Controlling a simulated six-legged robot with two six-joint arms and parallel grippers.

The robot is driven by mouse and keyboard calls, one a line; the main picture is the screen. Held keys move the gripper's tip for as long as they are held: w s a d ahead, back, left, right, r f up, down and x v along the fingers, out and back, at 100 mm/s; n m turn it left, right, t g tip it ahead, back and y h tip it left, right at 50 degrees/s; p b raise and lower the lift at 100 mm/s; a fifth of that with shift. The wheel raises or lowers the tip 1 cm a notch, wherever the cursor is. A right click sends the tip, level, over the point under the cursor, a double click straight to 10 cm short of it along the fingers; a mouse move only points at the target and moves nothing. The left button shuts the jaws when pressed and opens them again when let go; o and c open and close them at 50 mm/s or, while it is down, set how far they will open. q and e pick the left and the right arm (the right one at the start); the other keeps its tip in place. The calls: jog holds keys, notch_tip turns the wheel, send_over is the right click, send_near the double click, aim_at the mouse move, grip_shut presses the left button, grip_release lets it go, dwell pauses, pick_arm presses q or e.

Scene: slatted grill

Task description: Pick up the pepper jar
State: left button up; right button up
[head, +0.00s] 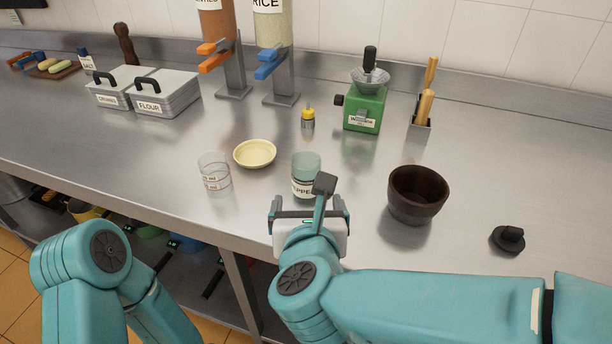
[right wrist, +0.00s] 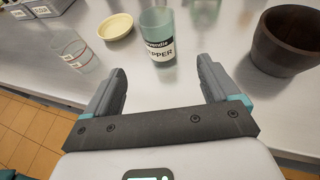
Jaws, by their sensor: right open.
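The pepper jar (head: 306,169) stands upright on the steel counter, a glassy greenish jar with a dark and white label. In the right wrist view the pepper jar (right wrist: 158,38) stands beyond the fingertips, with its label facing me. My right gripper (head: 307,205) is at the counter's front edge, just in front of the jar. It is open and empty, and in the right wrist view its two fingers (right wrist: 160,72) are spread, with the jar between their directions but apart from them. In the head view part of the jar's lower right is hidden by my arm. My left gripper does not show.
A measuring glass (head: 215,174) and a cream bowl (head: 255,154) stand left of the jar. A dark wooden bowl (head: 417,194) stands to its right, with a black lid-like piece (head: 508,239) beyond. A yellow-topped bottle (head: 308,118) and a green grinder (head: 364,109) stand behind.

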aim_at(307, 184)
jog(key=p+x, duration=0.1)
jog(key=x, duration=1.3)
jog(key=shift+w+f, duration=0.1)
jog(key=shift+f, duration=0.2)
jog(key=shift+c, duration=1.3)
jog(key=c, duration=1)
